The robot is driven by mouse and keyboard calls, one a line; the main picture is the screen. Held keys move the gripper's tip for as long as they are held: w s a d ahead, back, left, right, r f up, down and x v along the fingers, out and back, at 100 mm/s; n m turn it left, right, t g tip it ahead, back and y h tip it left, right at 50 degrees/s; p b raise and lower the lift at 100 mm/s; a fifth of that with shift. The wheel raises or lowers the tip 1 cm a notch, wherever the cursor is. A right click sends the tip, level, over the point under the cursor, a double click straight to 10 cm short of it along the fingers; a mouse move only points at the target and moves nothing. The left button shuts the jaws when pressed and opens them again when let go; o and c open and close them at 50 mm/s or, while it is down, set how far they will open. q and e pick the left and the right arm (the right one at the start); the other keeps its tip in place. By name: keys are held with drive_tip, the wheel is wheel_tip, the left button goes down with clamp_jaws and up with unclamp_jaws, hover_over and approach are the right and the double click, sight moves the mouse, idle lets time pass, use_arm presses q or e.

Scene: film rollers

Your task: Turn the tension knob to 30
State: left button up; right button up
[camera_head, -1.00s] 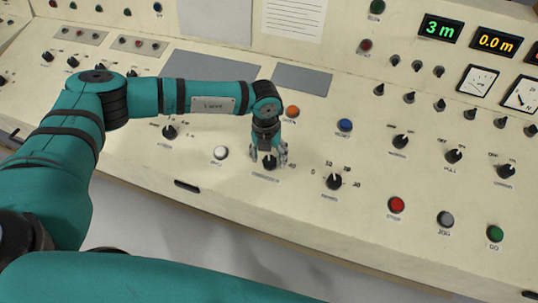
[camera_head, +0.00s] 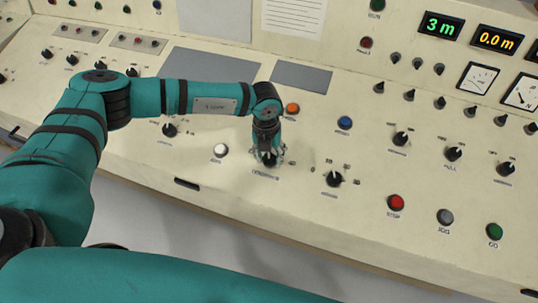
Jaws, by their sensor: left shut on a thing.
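The tension knob (camera_head: 269,161) is a small black knob on the sloping cream panel, above a small label. My left gripper (camera_head: 268,155) points down over it, with its fingers around the knob, shut on it. The gripper hides much of the knob and the scale marks around it, so I cannot read its setting. My right gripper is not in view.
A black knob (camera_head: 333,179) with scale marks stands close to the right. A white button (camera_head: 220,150) is to the left, an orange button (camera_head: 292,109) behind. Red (camera_head: 396,202), grey (camera_head: 445,217) and green (camera_head: 494,231) buttons line the front right.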

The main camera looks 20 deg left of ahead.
use_arm(q)
drive_tip(key=shift+f+m+y+b, duration=0.2)
drive_tip(key=shift+m+y+b, duration=0.1)
drive_tip(key=shift+m+b, duration=0.85)
drive_tip(key=m+y+b, duration=0.1)
drive_tip(key=m+b, duration=0.3)
drive_tip(key=shift+d, duration=0.1)
drive_tip(key=m+b, duration=0.2)
drive_tip(key=b, duration=0.1)
drive_tip(key=shift+r+m, duration=0.1)
drive_tip(key=shift+m, duration=0.15)
drive_tip(key=shift+r+m+b, duration=0.1)
drive_tip(key=shift+m+b, duration=0.25)
drive_tip(key=shift+m, duration=0.05)
drive_tip(key=shift+t+y, duration=0.3)
drive_tip(key=o, duration=1.1)
drive_tip(key=shift+o, duration=0.2)
